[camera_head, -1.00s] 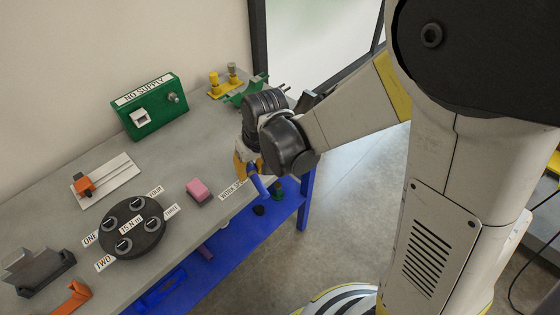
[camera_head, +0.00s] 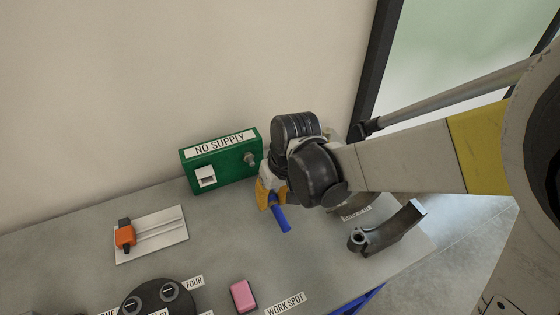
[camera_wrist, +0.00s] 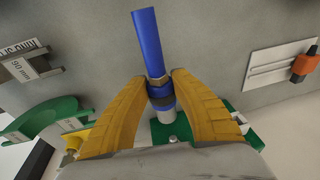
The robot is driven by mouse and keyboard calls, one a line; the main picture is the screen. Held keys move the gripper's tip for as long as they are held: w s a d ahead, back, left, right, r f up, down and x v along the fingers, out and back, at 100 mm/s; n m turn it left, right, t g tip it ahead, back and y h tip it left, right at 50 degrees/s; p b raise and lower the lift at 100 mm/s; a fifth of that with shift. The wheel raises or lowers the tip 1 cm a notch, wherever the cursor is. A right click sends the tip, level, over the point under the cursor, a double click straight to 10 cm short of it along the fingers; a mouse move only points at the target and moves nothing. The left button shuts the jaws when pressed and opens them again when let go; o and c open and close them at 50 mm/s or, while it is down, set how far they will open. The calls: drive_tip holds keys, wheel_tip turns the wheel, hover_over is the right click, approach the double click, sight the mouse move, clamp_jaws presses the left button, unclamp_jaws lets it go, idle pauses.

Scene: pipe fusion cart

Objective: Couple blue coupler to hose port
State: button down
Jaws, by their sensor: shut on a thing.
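The blue coupler (camera_wrist: 160,95) with its blue hose end (camera_wrist: 147,42) is held between the yellow fingers of my gripper (camera_wrist: 160,84) in the wrist view. In the head view my gripper (camera_head: 270,198) is over the bench, with the blue hose piece (camera_head: 281,218) slanting down from it. The green NO SUPPLY box (camera_head: 225,175) stands just left of and behind my gripper. Its metal hose port (camera_head: 250,159) sticks out on the right of its face. In the wrist view a grey metal end (camera_wrist: 167,116) shows beyond the coupler; I cannot tell whether it meets the port.
A white rail plate with an orange slider (camera_head: 125,235) lies on the left of the bench. A pink block (camera_head: 243,295) and a dark round holder (camera_head: 160,298) are at the front. A grey curved bracket (camera_head: 390,237) is at the right. The bench between is clear.

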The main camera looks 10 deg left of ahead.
drive_tip(key=shift+s, duration=0.25)
drive_tip(key=shift+w+a+b, duration=0.1)
drive_tip(key=shift+w+a, duration=0.4)
drive_tip(key=shift+w, duration=0.3)
drive_tip(key=shift+w+a+b, duration=0.1)
drive_tip(key=shift+w+a, duration=0.35)
drive_tip(key=shift+w, duration=0.4)
drive_tip(key=shift+w+a+b, duration=0.1)
drive_tip(key=shift+w+a, duration=0.4)
drive_tip(key=shift+w, duration=0.3)
drive_tip(key=shift+w+a, duration=0.55)
drive_tip(key=shift+w, duration=0.35)
drive_tip(key=shift+w+a, duration=0.5)
drive_tip(key=shift+w, duration=0.4)
drive_tip(key=c, duration=1.1)
unclamp_jaws()
drive_tip(key=shift+r, duration=0.1)
drive_tip(key=v, duration=1.2)
drive_tip(key=shift+s, duration=0.1)
